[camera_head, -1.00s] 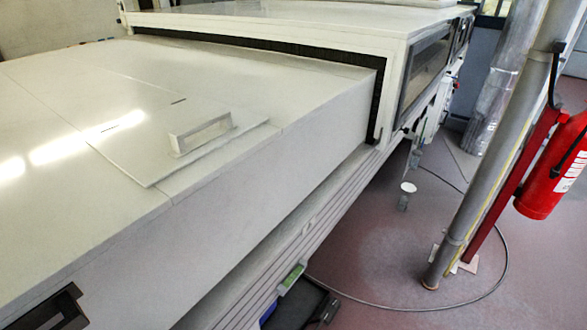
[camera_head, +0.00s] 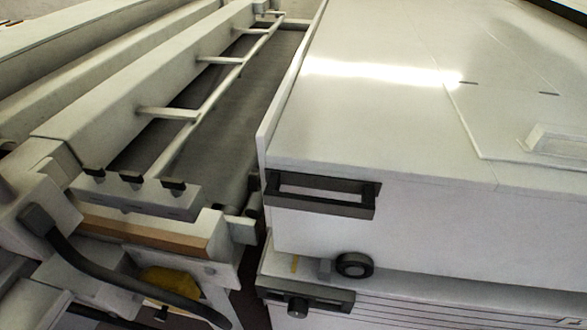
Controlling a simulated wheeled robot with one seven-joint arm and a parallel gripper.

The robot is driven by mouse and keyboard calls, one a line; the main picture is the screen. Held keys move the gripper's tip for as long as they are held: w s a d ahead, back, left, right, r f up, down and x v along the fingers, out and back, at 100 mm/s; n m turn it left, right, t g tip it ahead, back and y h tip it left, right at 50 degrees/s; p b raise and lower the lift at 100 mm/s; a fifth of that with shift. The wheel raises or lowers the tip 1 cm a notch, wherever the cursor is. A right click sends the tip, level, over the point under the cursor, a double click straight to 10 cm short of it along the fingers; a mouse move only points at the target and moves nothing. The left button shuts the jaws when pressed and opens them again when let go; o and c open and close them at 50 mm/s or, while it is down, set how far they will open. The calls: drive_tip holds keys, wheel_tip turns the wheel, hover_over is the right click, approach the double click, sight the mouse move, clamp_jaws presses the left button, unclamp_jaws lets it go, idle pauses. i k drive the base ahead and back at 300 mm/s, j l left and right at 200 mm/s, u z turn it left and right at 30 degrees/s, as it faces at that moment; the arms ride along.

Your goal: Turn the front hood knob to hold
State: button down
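A white hood (camera_head: 420,220) fills the right half of the view. A dark rectangular handle (camera_head: 320,197) is on its near side, close to the left corner. Below the handle, near the hood's lower edge, is a round black knob (camera_head: 353,265) with a grey centre. A smaller dark knob (camera_head: 298,308) sticks out from a dark plate (camera_head: 325,298) on the body below the hood. I cannot tell which knob is the front hood knob, and no setting marks are readable. My gripper is not in view.
Left of the hood is a conveyor bed (camera_head: 235,120) with a white side rail (camera_head: 165,150). A bar with several black knobs (camera_head: 135,190) stands at its near end. A black curved hose or handle (camera_head: 120,280) juts out at lower left. A raised handle (camera_head: 560,140) is on the hood's top.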

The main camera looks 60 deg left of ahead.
sight(254, 185)
drive_tip(key=u, duration=1.55)
